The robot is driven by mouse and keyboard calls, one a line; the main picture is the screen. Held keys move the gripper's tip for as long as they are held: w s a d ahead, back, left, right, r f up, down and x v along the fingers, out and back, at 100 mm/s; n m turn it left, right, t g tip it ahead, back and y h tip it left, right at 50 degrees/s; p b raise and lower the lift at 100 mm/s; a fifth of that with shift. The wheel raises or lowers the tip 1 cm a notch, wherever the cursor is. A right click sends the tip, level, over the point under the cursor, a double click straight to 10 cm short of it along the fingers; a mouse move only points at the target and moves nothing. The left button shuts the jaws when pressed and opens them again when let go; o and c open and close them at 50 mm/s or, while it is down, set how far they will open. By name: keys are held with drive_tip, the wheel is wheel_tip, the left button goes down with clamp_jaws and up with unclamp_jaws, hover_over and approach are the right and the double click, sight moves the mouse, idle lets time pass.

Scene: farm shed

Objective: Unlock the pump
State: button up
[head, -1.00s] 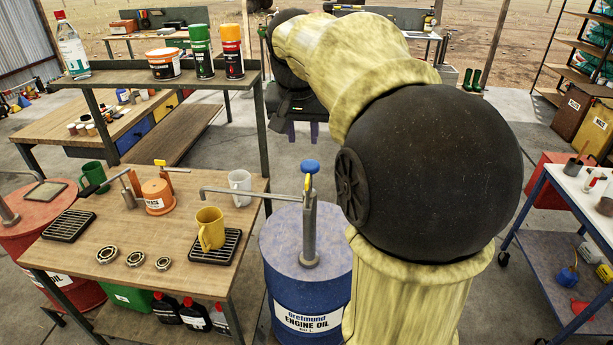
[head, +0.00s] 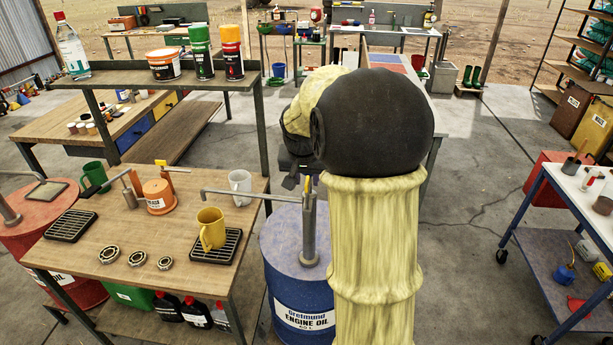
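The grey pump (head: 309,235) stands upright on the blue engine oil drum (head: 303,320), left of my arm. Its long spout reaches left over the workbench, above the yellow mug (head: 211,230) on a black grate. A small yellow part (head: 308,186) shows near the pump's top. The pump's blue top knob is hidden behind my dark gripper (head: 294,182). The gripper points down and leftward at the pump's top. I cannot tell whether it touches the knob or whether its fingers are open or shut.
The wooden workbench (head: 95,230) holds a white mug (head: 240,183), a green mug (head: 94,175), an orange grease pot (head: 158,196) and several bearings. A shelf post (head: 260,140) rises behind the bench. A blue cart (head: 560,220) stands right. The floor between is clear.

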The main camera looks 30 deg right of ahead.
drive_tip(key=shift+w+f, duration=0.1)
drive_tip(key=shift+f, duration=0.25)
clamp_jaws()
